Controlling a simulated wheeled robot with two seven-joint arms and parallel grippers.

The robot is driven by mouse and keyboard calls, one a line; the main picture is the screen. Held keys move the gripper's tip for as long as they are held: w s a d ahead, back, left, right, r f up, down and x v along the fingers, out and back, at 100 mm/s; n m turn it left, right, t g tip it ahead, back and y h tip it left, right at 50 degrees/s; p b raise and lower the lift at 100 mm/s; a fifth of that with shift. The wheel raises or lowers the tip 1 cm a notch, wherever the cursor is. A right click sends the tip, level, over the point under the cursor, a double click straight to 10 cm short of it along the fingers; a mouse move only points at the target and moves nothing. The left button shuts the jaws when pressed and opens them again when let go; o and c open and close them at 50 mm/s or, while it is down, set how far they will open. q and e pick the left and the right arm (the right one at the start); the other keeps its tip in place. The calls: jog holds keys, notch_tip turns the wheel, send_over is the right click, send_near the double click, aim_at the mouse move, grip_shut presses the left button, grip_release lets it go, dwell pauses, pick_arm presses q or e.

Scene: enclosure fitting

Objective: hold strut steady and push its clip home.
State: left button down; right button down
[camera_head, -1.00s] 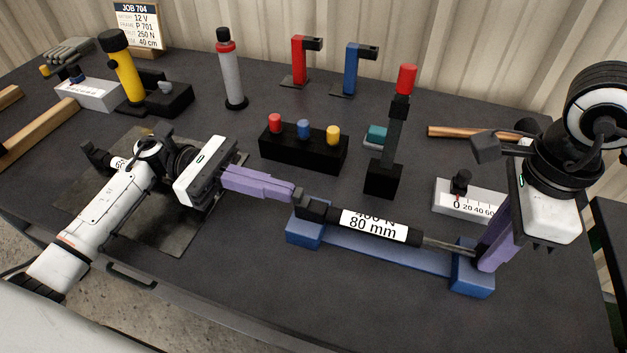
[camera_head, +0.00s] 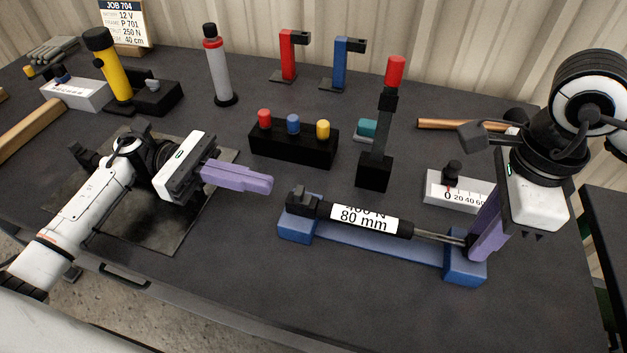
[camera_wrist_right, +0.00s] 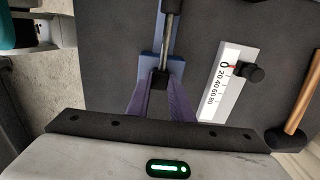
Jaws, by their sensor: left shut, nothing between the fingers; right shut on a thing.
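The strut (camera_head: 366,219) is a black cylinder with a white "80 mm" label and a thin metal rod. It lies along a blue cradle (camera_head: 380,252). At its left end is a dark end fitting with the clip (camera_head: 301,199); how deep the clip sits is too small to tell. My left gripper (camera_head: 271,185), with purple fingers, is shut and empty, a short gap left of that end. My right gripper (camera_head: 471,254) is shut on the strut's rod end at the cradle's right block. In the right wrist view its fingers flank the dark rod end (camera_wrist_right: 158,80).
Behind the strut stand a black post with a red top (camera_head: 375,165), a block with coloured buttons (camera_head: 293,147) and a white scale gauge (camera_head: 458,193). The table in front of the cradle is clear.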

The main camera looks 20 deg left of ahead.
pick_arm(q)
jog(key=a, duration=0.5)
jog(key=shift+a, duration=0.35)
pick_arm(e)
jog(key=shift+d, duration=0.1)
jog(key=c, duration=1.5)
grip_release()
